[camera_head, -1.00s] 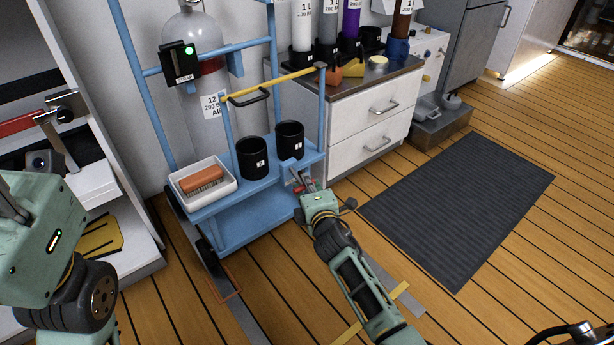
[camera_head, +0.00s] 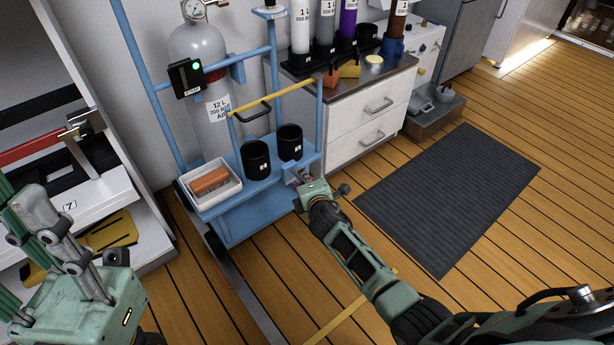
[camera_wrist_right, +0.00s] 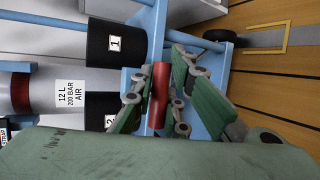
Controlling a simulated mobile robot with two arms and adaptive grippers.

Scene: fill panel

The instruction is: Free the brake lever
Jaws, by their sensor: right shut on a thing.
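The blue trolley (camera_head: 250,212) stands against the wall. Its red brake lever (camera_wrist_right: 158,95) is at the lower right front side of the trolley, and in the right wrist view it lies between my right gripper's fingers. My right gripper (camera_head: 301,178) is shut on this lever and hides most of it in the head view. My left gripper (camera_head: 42,215) is raised at the lower left, in front of the shelf and away from the trolley; its fingertips are not clear enough to judge.
The trolley carries a gas cylinder (camera_head: 198,50), two black cups (camera_head: 256,160) (camera_head: 290,142) and a white tray (camera_head: 228,194) with a brush. A white drawer cabinet (camera_head: 360,122) stands close on the right. A dark mat (camera_head: 450,200) lies on open wooden floor. White shelves (camera_head: 120,190) stand left.

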